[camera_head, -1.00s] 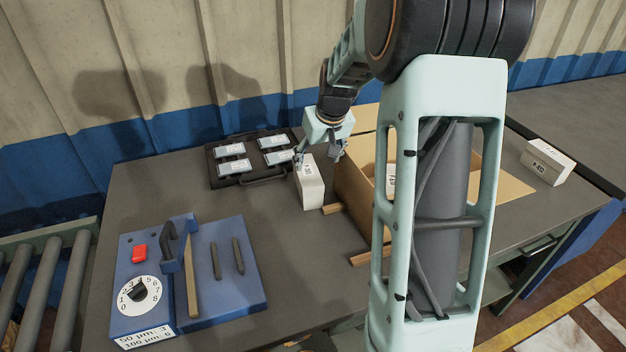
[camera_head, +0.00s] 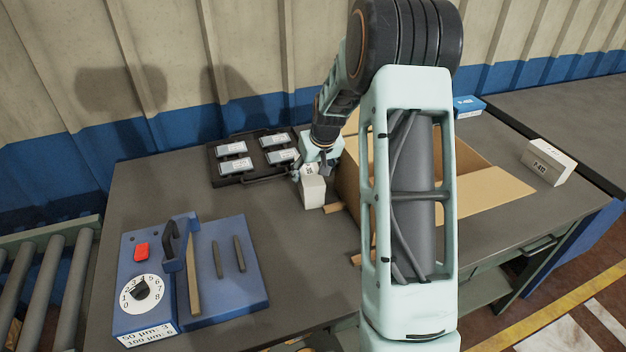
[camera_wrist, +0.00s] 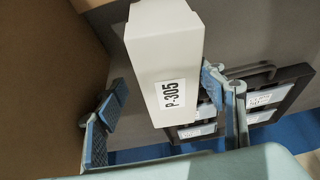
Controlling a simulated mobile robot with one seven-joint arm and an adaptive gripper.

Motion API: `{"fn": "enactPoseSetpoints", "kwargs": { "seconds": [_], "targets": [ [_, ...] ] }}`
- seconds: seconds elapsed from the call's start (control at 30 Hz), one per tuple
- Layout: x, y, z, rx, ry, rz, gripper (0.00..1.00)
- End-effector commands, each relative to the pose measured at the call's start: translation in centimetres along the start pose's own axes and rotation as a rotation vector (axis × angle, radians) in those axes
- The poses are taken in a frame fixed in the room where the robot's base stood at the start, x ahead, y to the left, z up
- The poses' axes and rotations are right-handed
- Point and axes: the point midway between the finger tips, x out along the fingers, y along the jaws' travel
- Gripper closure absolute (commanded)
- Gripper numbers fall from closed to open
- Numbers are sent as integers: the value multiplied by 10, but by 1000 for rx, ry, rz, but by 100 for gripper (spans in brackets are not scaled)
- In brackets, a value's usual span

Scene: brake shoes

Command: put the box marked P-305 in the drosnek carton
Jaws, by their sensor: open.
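The white box marked P-305 (camera_wrist: 150,60) stands on the table in the head view (camera_head: 314,194), just left of the open brown carton (camera_head: 481,195). Its P-305 label faces my wrist camera. My gripper (camera_head: 310,168) is open at the top of the box. In the wrist view my gripper (camera_wrist: 165,112) has one finger on each side of the box. The right finger is close beside it, and a gap shows at the left finger. I cannot tell whether either touches. My arm hides much of the carton, and no name on it is readable.
A black case (camera_head: 218,178) with several labelled packs lies behind the box. A blue gauge fixture (camera_head: 228,290) with a dial sits at front left. Another white box (camera_head: 548,163) and a blue box (camera_head: 468,106) stand at right.

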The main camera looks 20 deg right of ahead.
Motion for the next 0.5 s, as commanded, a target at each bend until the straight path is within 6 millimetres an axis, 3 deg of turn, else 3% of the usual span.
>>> {"fn": "enactPoseSetpoints", "kwargs": {
  "seconds": [0.1, 0.5],
  "targets": [
    [0, 0, 0, 0, 0, 0, 38],
    [0, 1, 0, 0, 0, 1, 82]
  ]
}}
